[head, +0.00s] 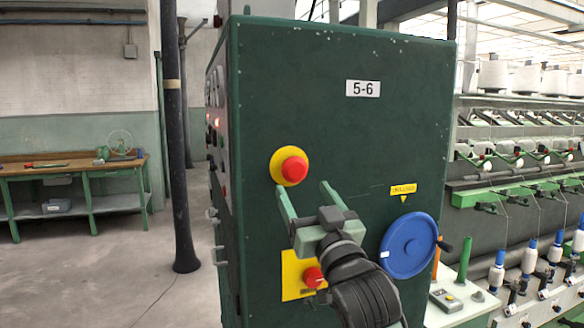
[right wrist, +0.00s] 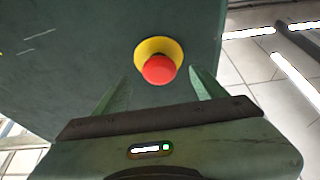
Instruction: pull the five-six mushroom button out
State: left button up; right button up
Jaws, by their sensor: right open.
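The red mushroom button (head: 294,169) sits on a yellow round plate on the dark green cabinet (head: 330,130) marked 5-6. It also shows in the right wrist view (right wrist: 159,69), in front of the fingers and between their lines. My right gripper (head: 304,187) is open and empty, with its two green fingers apart just below and to the right of the button in the head view. Its fingertips (right wrist: 160,80) do not visibly touch the button in the right wrist view. My left gripper is not in view.
A red knob (head: 313,277) on a yellow plate is lower on the cabinet, partly behind my arm. A blue handwheel (head: 408,246) is to the right. Spinning frames with bobbins (head: 497,270) stand at right; a workbench (head: 75,180) and dark pillar (head: 176,150) at left.

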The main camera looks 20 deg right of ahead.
aim_at(296, 170)
jog(key=shift+w+d+r+p, duration=0.1)
jog(key=shift+d+r+p, duration=0.05)
jog(key=shift+r, duration=0.35)
jog(key=shift+w+d+r+p, duration=0.1)
jog(key=shift+r+p, duration=0.05)
jog(key=shift+r, duration=0.3)
jog(key=x, duration=0.1)
jog(key=p+x, duration=0.1)
jog(key=x, duration=0.1)
jog(key=p+x, duration=0.1)
jog(key=x, duration=0.1)
jog(key=shift+w+a, duration=0.2)
jog(key=shift+a, duration=0.05)
jog(key=shift+w+d+r+p, duration=0.1)
jog(key=shift+w+r+p, duration=0.15)
jog(key=shift+w, duration=0.35)
jog(key=shift+f, duration=0.1)
